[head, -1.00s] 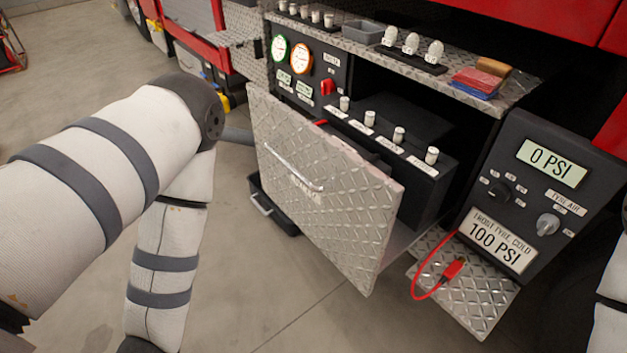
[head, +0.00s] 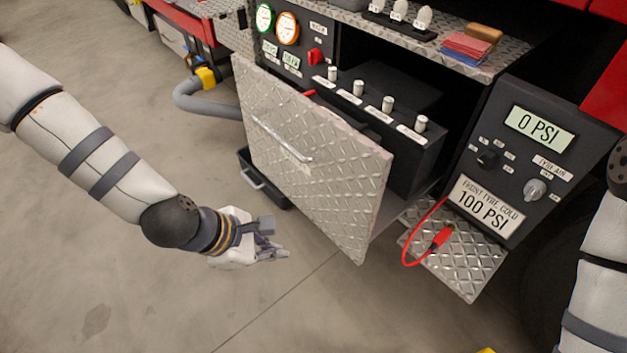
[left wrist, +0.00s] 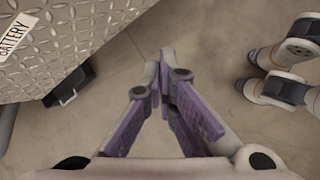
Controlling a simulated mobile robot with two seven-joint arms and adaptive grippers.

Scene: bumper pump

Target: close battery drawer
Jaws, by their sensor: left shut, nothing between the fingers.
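The battery drawer (head: 325,165) stands pulled out from the truck's side. Its front is a silvery diamond-plate panel with a horizontal bar handle (head: 283,140). Behind the panel sits a black battery box with several white-capped posts. My left gripper (head: 284,252) is shut and empty, low in front of the panel and apart from it. In the left wrist view the drawer front (left wrist: 60,40) with a BATTERY label (left wrist: 14,38) is at the upper left, and the left gripper's fingertips (left wrist: 165,60) meet at the centre. My right gripper is not visible in the head view; only part of that arm shows at the right edge.
A black bin (head: 262,182) with a handle stands on the floor under the drawer. A tyre pressure panel (head: 520,165) and a diamond-plate shelf (head: 465,262) with a red cable (head: 440,238) are right of the drawer. The floor in front is clear.

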